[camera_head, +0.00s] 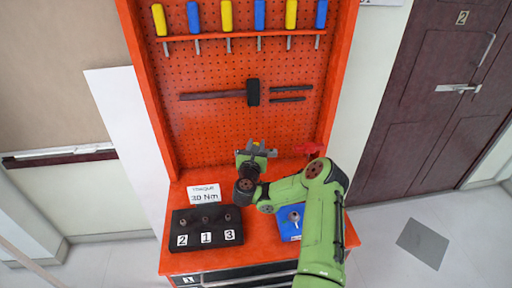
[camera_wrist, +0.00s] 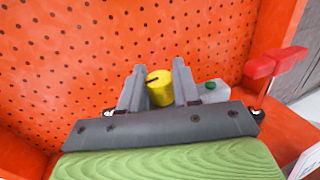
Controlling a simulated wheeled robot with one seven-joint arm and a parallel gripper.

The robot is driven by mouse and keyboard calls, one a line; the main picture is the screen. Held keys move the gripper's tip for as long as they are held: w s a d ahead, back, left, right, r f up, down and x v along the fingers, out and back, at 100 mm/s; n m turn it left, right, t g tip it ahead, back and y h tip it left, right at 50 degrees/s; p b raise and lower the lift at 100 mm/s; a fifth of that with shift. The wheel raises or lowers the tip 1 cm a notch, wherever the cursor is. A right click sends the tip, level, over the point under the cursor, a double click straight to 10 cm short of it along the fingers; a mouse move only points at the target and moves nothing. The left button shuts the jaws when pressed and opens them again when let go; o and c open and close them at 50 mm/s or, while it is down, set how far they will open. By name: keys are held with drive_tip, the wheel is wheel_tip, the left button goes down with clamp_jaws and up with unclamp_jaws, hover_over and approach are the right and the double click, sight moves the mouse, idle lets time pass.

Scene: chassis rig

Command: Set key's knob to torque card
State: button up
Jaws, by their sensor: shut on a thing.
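The torque card (camera_head: 204,194) is a white card reading "TORQUE 30 Nm", standing behind the black block on the orange bench. My gripper (camera_head: 256,150) is near the back of the bench, close to the pegboard. In the wrist view my gripper (camera_wrist: 160,88) is shut on a yellow knob (camera_wrist: 160,90) with a dark mark line on its top. The knob sits between the two grey fingers. A grey part with a green button (camera_wrist: 210,87) shows just right of the fingers. The rest of the key is hidden behind my gripper, and no scale can be read.
A black block (camera_head: 207,252) with sockets labelled 2, 1 and 3 stands at the front left. A blue block (camera_head: 291,222) is partly behind my arm. A red vice-like thing (camera_head: 312,146) stands at the back right. Screwdrivers and a hammer (camera_head: 253,92) hang on the pegboard (camera_head: 200,120).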

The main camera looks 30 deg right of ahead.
idle(0.4)
drive_tip(key=o, duration=1)
